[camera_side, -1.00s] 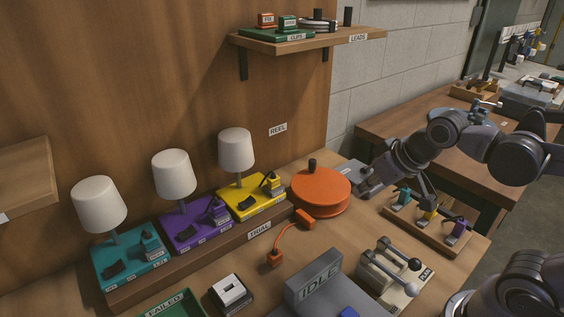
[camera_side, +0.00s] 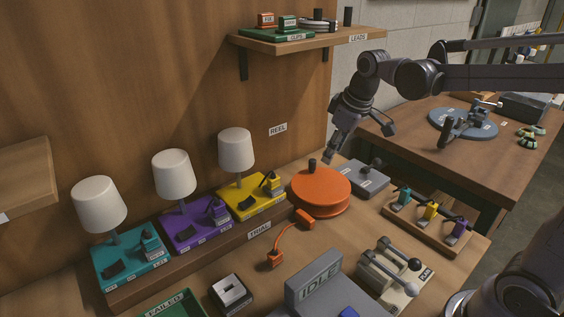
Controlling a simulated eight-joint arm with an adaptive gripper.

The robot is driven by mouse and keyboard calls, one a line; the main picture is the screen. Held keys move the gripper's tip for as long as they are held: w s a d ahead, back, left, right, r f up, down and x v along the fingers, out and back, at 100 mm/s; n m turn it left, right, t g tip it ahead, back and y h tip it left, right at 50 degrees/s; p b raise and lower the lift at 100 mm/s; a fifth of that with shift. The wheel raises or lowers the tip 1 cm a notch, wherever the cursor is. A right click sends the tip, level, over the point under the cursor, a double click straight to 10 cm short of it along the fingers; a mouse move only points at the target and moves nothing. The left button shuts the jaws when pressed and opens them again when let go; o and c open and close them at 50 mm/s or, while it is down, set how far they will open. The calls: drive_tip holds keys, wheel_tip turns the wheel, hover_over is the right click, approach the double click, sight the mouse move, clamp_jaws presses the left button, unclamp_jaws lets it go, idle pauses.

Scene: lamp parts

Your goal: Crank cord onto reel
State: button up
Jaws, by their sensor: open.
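The orange reel (camera_side: 320,188) lies flat on the bench, with a dark upright crank knob (camera_side: 312,166) on its top near the back edge. An orange cord (camera_side: 289,231) lies on the bench in front of the reel, with an orange block at each end; one end block (camera_side: 304,218) is beside the reel's front left. My gripper (camera_side: 331,156) points down above the reel's back right edge, just right of the knob. It is open and looks empty; its fingers are small here, and any gap to the knob is hard to judge.
Three lamps on teal (camera_side: 133,264), purple (camera_side: 196,229) and yellow (camera_side: 249,199) bases stand on the trial riser at left. A grey box (camera_side: 369,180) sits right of the reel. A lever unit (camera_side: 390,274) and a rack of coloured clips (camera_side: 430,220) are nearer right. A shelf (camera_side: 300,40) hangs above.

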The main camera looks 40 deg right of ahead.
sight(312, 160)
drive_tip(key=w+d+f+n+g, duration=0.1)
drive_tip(key=w, duration=0.3)
drive_tip(key=w+d+f+n+g, duration=0.1)
drive_tip(key=w+d+f+n, duration=0.1)
drive_tip(key=w, duration=0.1)
drive_tip(key=w+d+f+n+g, duration=0.1)
drive_tip(key=w+d+n, duration=0.1)
drive_tip(key=w, duration=0.2)
drive_tip(key=shift+w+f+g, duration=0.25)
drive_tip(key=shift+w+g, duration=0.1)
drive_tip(key=shift+g, duration=0.05)
drive_tip(key=shift+n, duration=0.3)
drive_tip(key=shift+f, duration=3.7)
clamp_jaws()
